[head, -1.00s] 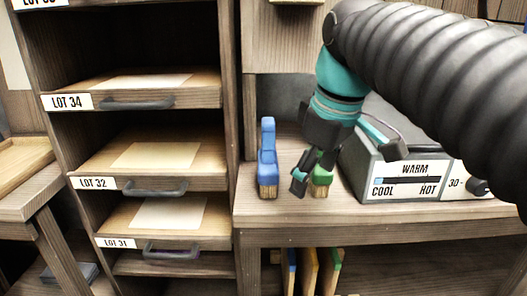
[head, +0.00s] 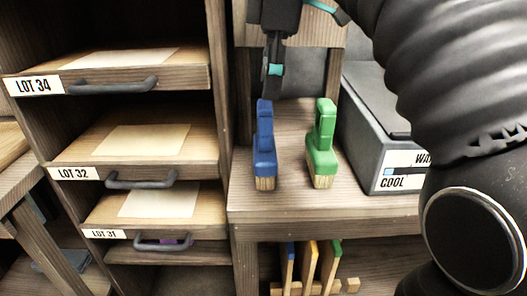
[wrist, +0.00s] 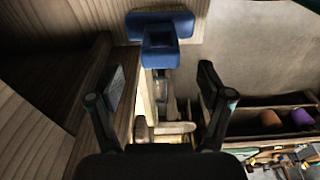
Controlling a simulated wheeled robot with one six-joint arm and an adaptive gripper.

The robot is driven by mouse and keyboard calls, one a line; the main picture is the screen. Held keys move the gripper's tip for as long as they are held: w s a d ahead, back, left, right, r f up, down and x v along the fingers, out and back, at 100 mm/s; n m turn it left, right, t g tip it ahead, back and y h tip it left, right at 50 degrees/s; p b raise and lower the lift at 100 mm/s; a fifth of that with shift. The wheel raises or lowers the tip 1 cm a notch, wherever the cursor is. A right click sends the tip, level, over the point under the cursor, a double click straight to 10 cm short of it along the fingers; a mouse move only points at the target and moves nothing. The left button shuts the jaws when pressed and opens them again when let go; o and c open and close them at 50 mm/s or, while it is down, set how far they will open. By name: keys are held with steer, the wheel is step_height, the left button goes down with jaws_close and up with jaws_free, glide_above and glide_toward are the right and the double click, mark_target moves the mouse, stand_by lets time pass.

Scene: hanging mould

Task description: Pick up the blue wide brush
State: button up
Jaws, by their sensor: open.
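The blue wide brush (head: 264,150) stands upright on the wooden bench, bristles down, near the bench's left end. In the wrist view its blue part (wrist: 160,32) shows at the top centre, beyond my fingertips. My gripper (head: 272,78) is open and empty. In the head view it hangs just above and behind the brush handle, apart from it. In the wrist view the two fingers of my gripper (wrist: 162,78) are spread, with nothing held between them. A green brush (head: 322,155) stands close to the right of the blue one.
A grey heater box (head: 375,130) stands right of the green brush. A tall drawer rack with handles, including the LOT 32 drawer (head: 150,150), borders the bench on the left. Several coloured boards (head: 310,265) stand under the bench. The bench front (head: 290,205) is bare.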

mark_target(265, 103)
steer(key=f, duration=0.2)
steer(key=a+f+b, duration=0.1)
steer(key=f, duration=0.1)
steer(key=shift+f, duration=0.4)
jaws_close()
